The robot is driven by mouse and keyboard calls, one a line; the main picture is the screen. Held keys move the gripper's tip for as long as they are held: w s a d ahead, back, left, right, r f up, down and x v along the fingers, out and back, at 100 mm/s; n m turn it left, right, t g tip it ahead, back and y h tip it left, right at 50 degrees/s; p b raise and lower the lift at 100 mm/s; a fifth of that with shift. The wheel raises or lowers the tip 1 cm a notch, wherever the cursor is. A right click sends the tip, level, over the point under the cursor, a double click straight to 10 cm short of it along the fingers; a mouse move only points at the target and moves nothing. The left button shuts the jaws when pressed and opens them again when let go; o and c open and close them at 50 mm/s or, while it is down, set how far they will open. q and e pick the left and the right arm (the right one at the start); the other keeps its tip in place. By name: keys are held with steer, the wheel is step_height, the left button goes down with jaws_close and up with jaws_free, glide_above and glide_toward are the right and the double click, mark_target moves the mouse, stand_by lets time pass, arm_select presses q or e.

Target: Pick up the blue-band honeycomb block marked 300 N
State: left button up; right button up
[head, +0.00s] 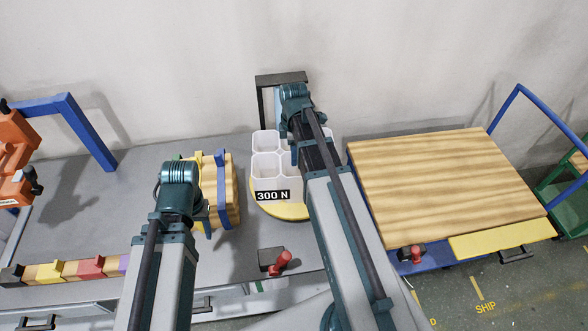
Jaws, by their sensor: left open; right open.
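A white honeycomb block (265,172) with open cells stands on a yellow round plate (265,209) at the middle of the bench. Its front label (272,196) reads 300 N. I cannot make out a blue band on it. My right gripper (295,155) is open, over the right part of the block, and its arm hides that side. I cannot tell whether it touches the block. My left gripper (208,226) is open and apart from the block, to its left, by a wooden piece with blue and yellow parts (230,190).
A dark frame (281,78) stands behind the block. A red-handled item (281,261) sits at the bench's front edge. A wood-topped cart (430,185) stands at right. Coloured blocks (90,266) line the front left. An orange machine (14,150) is far left. The left bench middle is clear.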

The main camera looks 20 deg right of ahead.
step_height(320, 180, down, 3)
steer(key=shift+d+f+b, duration=0.1)
steer(key=shift+f+b, duration=0.05)
steer(key=shift+b, duration=1.05)
jaws_close()
stand_by(0.4)
